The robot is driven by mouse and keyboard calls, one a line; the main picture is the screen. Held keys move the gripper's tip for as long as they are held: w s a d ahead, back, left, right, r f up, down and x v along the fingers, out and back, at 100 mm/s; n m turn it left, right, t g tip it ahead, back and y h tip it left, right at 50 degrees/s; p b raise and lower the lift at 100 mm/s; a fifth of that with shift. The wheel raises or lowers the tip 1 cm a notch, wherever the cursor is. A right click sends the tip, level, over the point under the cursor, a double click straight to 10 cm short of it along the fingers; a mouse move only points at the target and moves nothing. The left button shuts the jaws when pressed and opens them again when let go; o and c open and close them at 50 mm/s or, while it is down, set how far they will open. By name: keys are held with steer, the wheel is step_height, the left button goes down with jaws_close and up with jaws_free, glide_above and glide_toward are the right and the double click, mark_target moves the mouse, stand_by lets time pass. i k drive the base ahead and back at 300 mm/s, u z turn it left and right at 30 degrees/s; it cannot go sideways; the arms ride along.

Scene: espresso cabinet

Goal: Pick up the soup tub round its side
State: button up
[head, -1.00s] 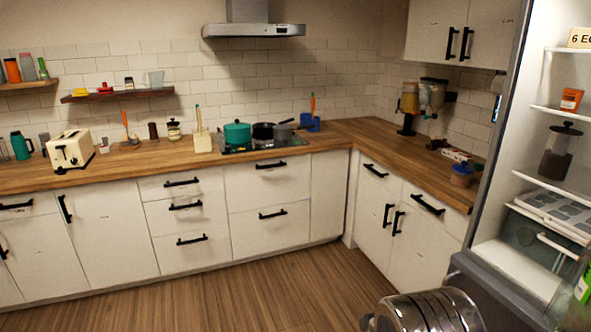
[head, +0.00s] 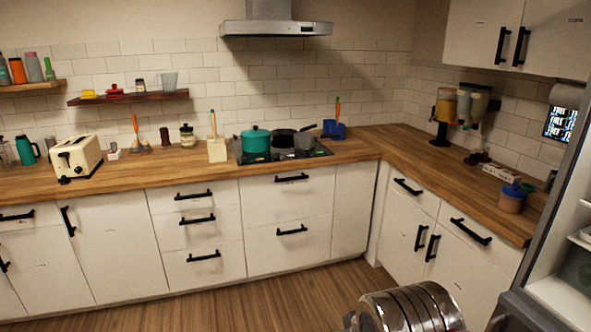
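A small round tub with a blue lid (head: 513,198), likely the soup tub, stands upright on the right-hand counter near its front edge. Its side is orange-brown and looks unobstructed. Nothing is touching it that I can see. A shiny ribbed metal part of my own arm shows at the bottom, right of centre. My gripper's fingers are not in view.
An open fridge (head: 560,300) stands at the right edge, close to the tub's end of the counter. A white box (head: 500,172) and a dispenser (head: 460,105) are behind the tub. A stove with a teal pot (head: 256,143) is at the back. The wooden floor ahead is clear.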

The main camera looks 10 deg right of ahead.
mark_target(511, 205)
steer(key=i, duration=1.4)
steer(key=z, duration=0.35)
steer(key=i, duration=0.75)
steer(key=z, duration=0.7)
steer(key=i, duration=0.55)
steer(key=z, duration=1)
steer(key=i, duration=1.2)
steer(key=z, duration=0.25)
